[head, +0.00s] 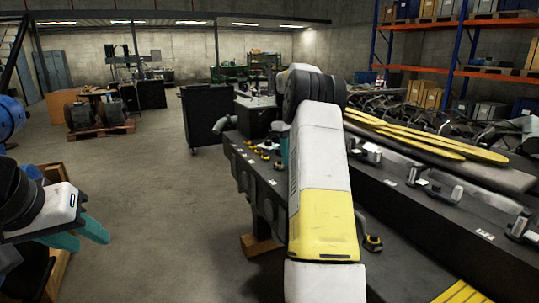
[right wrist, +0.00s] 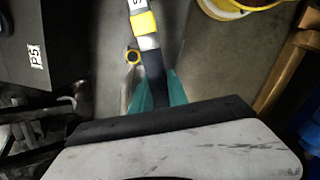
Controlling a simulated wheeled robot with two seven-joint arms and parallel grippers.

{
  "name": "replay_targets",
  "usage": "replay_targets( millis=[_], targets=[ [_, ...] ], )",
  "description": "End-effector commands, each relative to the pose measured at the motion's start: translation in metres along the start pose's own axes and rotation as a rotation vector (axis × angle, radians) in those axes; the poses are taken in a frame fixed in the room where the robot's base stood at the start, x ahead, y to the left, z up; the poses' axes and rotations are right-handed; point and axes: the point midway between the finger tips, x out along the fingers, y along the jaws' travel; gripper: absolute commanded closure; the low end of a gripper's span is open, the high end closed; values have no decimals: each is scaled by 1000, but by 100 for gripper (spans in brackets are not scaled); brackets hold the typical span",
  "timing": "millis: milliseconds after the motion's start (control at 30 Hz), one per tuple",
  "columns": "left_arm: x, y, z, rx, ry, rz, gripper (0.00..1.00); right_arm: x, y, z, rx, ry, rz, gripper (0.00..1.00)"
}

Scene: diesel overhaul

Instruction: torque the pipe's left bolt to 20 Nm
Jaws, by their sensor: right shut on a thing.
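My right gripper (right wrist: 157,92) is shut on the dark handle of a wrench-like tool (right wrist: 145,24) with a yellow band and a pale shaft. A grey pipe-like elbow (head: 222,124) sticks out at the far end of the dark engine block (head: 262,183). I cannot make out the pipe's left bolt. My left gripper (head: 80,238) is empty, with its teal fingers apart, at the left.
Small yellow-and-black parts (head: 277,165) stand along the block's top. Long yellow strips (head: 430,140) lie at the right. A dark cabinet (head: 206,115) stands behind the block. Wooden crates and a pallet (head: 101,128) are at the left. The floor between is clear.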

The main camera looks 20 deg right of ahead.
Motion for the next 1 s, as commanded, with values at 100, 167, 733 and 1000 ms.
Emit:
replay_targets(
  millis=[100, 167, 733, 1000],
  targets=[
    [0, 0, 0, 0, 0, 0, 64, 2, -19, 0, -105, 1, 11, 100],
    [0, 0, 0, 0, 0, 0, 64, 5, -30, 1, -169, 0, 17, 100],
    [0, 0, 0, 0, 0, 0, 64, 67, -97, 23, -623, -2, 61, 100],
    [0, 0, 0, 0, 0, 0, 64, 70, -96, 22, -619, 0, 63, 100]
  ],
)
